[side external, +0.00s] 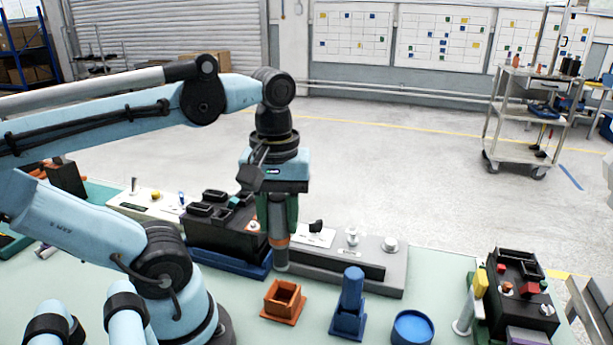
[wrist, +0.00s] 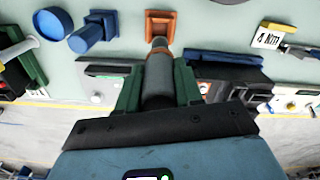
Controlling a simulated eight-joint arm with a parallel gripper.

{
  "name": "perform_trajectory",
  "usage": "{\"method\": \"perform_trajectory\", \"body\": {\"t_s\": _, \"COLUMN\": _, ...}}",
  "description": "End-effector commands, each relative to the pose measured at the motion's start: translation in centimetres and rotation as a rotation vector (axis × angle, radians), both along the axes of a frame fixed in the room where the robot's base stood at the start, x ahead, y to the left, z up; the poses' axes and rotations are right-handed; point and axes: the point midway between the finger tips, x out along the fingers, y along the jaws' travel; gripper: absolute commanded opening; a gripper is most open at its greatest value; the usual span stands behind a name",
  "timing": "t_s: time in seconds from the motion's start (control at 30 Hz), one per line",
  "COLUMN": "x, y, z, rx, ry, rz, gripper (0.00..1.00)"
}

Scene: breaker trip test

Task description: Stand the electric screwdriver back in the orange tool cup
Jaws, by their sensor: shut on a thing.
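My gripper (side external: 278,212) has its green fingers shut on the electric screwdriver (side external: 281,254), which hangs upright with its grey end down and an orange band above that. In the wrist view the screwdriver (wrist: 158,76) lies between the two fingers (wrist: 158,92), its far end pointing toward the orange tool cup. The orange tool cup (side external: 283,301) is a square holder on a flat base on the bench and looks empty. It also shows in the wrist view (wrist: 160,17). In the side view the screwdriver's low end is just behind and above the cup, apart from it.
A blue holder with a blue cylinder (side external: 350,304) and a round blue dish (side external: 412,327) stand right of the cup. A grey test unit (side external: 345,263) and a black breaker in a blue tray (side external: 222,228) are behind. Another black device (side external: 518,290) stands at right.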

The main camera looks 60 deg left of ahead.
Motion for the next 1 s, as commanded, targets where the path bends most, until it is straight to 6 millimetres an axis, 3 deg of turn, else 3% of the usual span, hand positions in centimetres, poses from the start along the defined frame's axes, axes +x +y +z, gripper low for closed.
{"method": "perform_trajectory", "body": {"t_s": 0.53, "x": 0.0, "y": 0.0, "z": -4.3, "rx": 0.0, "ry": 0.0, "rz": 0.0, "gripper": 0.0}}
{"method": "perform_trajectory", "body": {"t_s": 1.0, "x": 0.0, "y": 0.0, "z": -5.0, "rx": 0.0, "ry": 0.0, "rz": 0.0, "gripper": 0.0}}
